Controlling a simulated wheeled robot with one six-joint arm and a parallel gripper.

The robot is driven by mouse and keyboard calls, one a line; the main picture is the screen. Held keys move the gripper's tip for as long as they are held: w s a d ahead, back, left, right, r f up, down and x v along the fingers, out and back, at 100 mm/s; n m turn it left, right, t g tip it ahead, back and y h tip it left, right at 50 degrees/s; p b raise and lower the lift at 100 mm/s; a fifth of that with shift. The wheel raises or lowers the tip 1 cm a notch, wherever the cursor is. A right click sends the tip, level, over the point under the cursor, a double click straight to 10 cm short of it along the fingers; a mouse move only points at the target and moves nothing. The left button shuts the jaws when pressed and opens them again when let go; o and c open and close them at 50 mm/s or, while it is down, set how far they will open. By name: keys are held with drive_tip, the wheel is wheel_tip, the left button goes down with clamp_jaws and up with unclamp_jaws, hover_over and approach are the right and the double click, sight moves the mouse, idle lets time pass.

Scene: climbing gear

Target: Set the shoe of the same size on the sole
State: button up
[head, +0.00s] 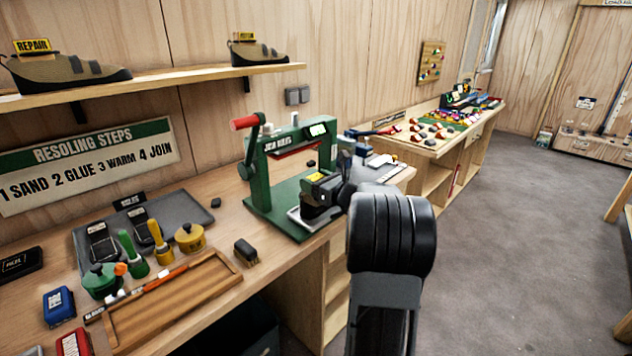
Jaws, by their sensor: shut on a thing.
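My gripper (338,191) is at the green press, partly hidden behind my own black arm. It is shut on a dark shoe (318,196) with a yellow label on top. The shoe is over a pale metal plate (303,221) on the press base; I cannot tell whether it touches what is under it. No sole shows clearly beneath the shoe. Two dark sole-like pieces with pale labels, one at the left (102,243) and one at the right (138,217), lie on a grey tray (184,205).
The green press (262,185) has a red-handled lever. Two shoes tagged for repair, one left (65,73) and one right (262,52), stand on the shelf. Floor is clear at right.

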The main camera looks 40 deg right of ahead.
idle(0.3)
drive_tip(key=o, duration=1.4)
drive_tip(key=shift+c, duration=0.2)
drive_tip(key=o, duration=0.3)
drive_tip(key=s+d, duration=0.2)
drive_tip(key=s, duration=1.1)
drive_tip(key=shift+s+d, duration=0.2)
drive_tip(key=shift+s, duration=0.1)
